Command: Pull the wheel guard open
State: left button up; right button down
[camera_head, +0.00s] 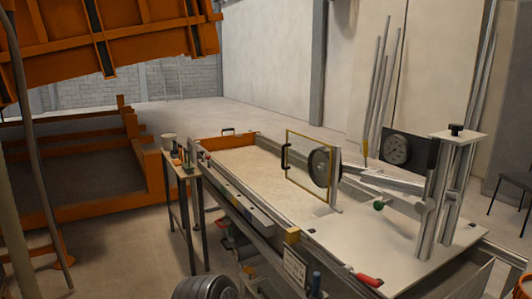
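The wheel guard (298,154) is a clear panel in a thin yellow frame, standing upright over the sandbed near the middle of the view. A black handle (286,157) is on its left edge. I cannot tell the gap between guard and wheel, or whether the guard is latched. Neither of my grippers shows in this view.
The long sandbed (238,165) has an orange end wall and metal side rails. A gauge (397,149) and metal posts stand to the right. A small side table (183,172) holds tools at the left. Grey round weights (205,288) lie at the bottom.

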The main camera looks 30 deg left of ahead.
aim_at(284, 167)
jog(key=i+j, duration=0.15)
jog(key=j, duration=0.2)
jog(key=i+j+z, duration=0.1)
jog(key=j, duration=0.3)
jog(key=i+j, duration=0.2)
jog(key=j, duration=0.2)
jog(key=i+j+z, duration=0.1)
jog(key=j, duration=0.25)
jog(key=i+j, duration=0.2)
jog(key=j, duration=0.2)
jog(key=i+j+z, duration=0.1)
jog(key=j, duration=0.3)
jog(key=i+j, duration=0.15)
jog(key=j, duration=0.25)
jog(key=i+j+z, duration=0.1)
jog(key=j, duration=0.3)
